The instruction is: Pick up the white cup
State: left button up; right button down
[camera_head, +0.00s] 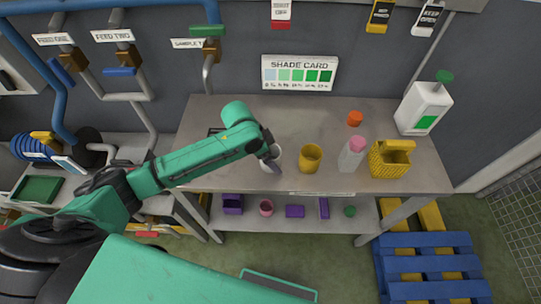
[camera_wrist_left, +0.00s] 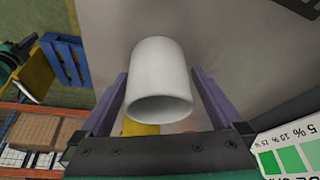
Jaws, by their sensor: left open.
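The white cup (camera_head: 265,158) stands on the grey metal table (camera_head: 225,115), partly hidden behind my left gripper (camera_head: 275,163) in the head view. In the left wrist view the white cup (camera_wrist_left: 158,72) lies between the two purple fingers of my left gripper (camera_wrist_left: 160,80), its open rim towards the palm. The fingers are apart, one on each side of the cup; a narrow gap shows by the right finger. I cannot tell whether the left finger touches it. My right gripper is not in view.
Right of the cup stand a yellow cup (camera_head: 310,158), a pink-capped bottle (camera_head: 351,156) and a yellow basket (camera_head: 388,163). An orange item (camera_head: 355,118) and a white jug (camera_head: 424,107) stand farther back. A lower shelf (camera_head: 235,222) holds several small purple items.

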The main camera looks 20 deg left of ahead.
pick_arm(q)
jog(key=shift+d+f, duration=0.15)
jog(key=shift+f, duration=0.15)
jog(key=c, duration=1.2)
